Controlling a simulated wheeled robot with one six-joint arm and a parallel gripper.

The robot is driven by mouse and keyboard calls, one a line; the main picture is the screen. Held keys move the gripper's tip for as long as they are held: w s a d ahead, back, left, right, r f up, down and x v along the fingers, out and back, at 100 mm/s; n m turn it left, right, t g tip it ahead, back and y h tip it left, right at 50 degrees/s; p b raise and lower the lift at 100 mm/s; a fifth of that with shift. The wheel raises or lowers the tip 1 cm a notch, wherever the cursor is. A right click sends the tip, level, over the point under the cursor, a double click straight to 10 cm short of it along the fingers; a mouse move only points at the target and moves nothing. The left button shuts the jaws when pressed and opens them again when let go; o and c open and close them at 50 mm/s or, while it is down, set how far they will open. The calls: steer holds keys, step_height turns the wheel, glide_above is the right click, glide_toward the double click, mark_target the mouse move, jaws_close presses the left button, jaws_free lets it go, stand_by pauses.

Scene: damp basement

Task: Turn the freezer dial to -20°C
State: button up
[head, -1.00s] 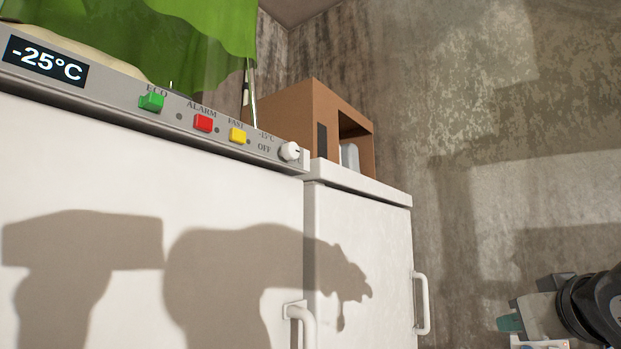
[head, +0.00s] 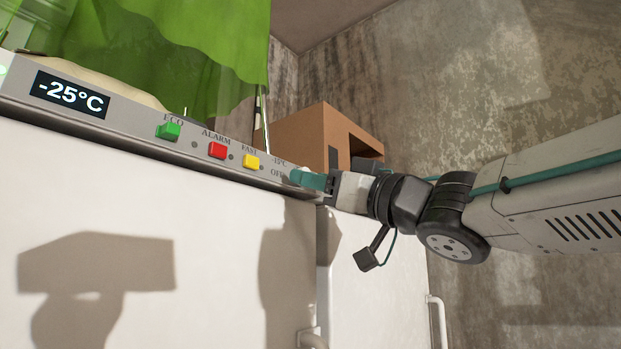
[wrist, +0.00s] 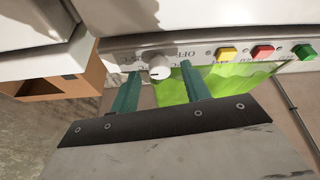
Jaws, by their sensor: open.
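The freezer's grey control strip (head: 130,138) carries a display (head: 70,93) that reads -25°C. The white dial (wrist: 157,65) is at the strip's end, beside the "OFF" and "-15°C" labels. In the wrist view it sits between the two teal fingers of my gripper (wrist: 158,88), with one finger on each side and visible gaps. My gripper (head: 307,180) is open. In the head view its fingers reach the strip's right end and mostly cover the dial. I cannot tell whether a finger touches the dial.
Green (head: 168,131), red (head: 217,150) and yellow (head: 251,162) buttons line the strip left of the dial. A cardboard box (head: 305,135) stands on the neighbouring white cabinet (head: 375,260). A green cloth (head: 200,40) hangs behind the strip.

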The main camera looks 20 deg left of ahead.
steer(key=shift+x, duration=0.85)
steer(key=c, duration=1)
steer(key=shift+w, duration=0.1)
steer(key=shift+n, duration=0.3)
steer(key=shift+w+d+r+n+g+h, duration=0.15)
steer(key=shift+n+g, duration=1)
steer(key=shift+n, duration=1.35)
steer(key=shift+a+f+n+g+h, duration=0.1)
steer(key=shift+n+g+h, duration=0.15)
steer(key=shift+n+g, duration=1.6)
steer(key=shift+w+d+r+n+g+h, duration=0.15)
steer(key=shift+n+g, duration=0.35)
steer(key=shift+n, duration=2.65)
steer(key=shift+s, duration=0.1)
